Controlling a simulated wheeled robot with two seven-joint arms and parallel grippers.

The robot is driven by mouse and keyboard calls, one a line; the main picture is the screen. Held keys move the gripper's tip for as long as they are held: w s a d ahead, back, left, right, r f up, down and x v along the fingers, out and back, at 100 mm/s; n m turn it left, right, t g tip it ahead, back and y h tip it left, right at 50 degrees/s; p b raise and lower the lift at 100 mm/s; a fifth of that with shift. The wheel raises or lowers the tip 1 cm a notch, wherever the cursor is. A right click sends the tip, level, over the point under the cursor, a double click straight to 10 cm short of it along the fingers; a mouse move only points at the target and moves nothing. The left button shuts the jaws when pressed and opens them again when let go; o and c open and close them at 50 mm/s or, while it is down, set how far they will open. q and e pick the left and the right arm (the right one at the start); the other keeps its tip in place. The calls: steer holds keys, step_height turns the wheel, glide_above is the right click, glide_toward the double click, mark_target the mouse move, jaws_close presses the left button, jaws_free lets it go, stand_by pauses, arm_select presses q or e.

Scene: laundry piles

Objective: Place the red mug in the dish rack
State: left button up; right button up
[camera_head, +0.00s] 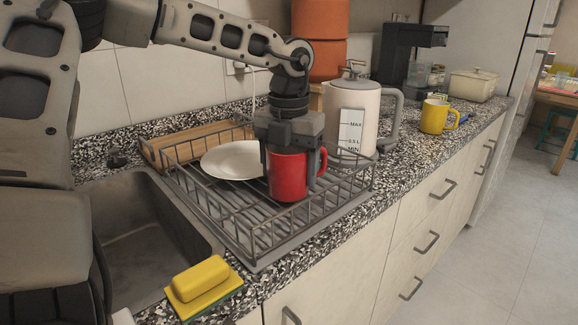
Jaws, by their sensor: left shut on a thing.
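The red mug (287,180) is upright inside the dish rack (250,235), toward its right part. My left gripper (290,160) comes down from above and is shut on the mug, with a finger showing on each side of it. The mug's handle points right. I cannot tell whether the mug's base touches the rack floor. The grey wire rack stands on the speckled counter beside the sink. A white plate (230,160) lies in the rack just left of the mug. My right gripper is not in view.
A white kettle (352,120) stands close behind the rack. A wooden board (190,143) is at the rack's back left. The sink (140,245) is left, with a yellow sponge (197,278) at its front edge. A yellow mug (433,117) stands farther right on the counter.

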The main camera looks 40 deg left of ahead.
arm_select(q)
steer(key=shift+f, duration=0.15)
steer(key=o, duration=1.3)
step_height(320, 180, up, 12)
steer(key=shift+r+p, duration=0.25)
steer(key=shift+p, duration=0.25)
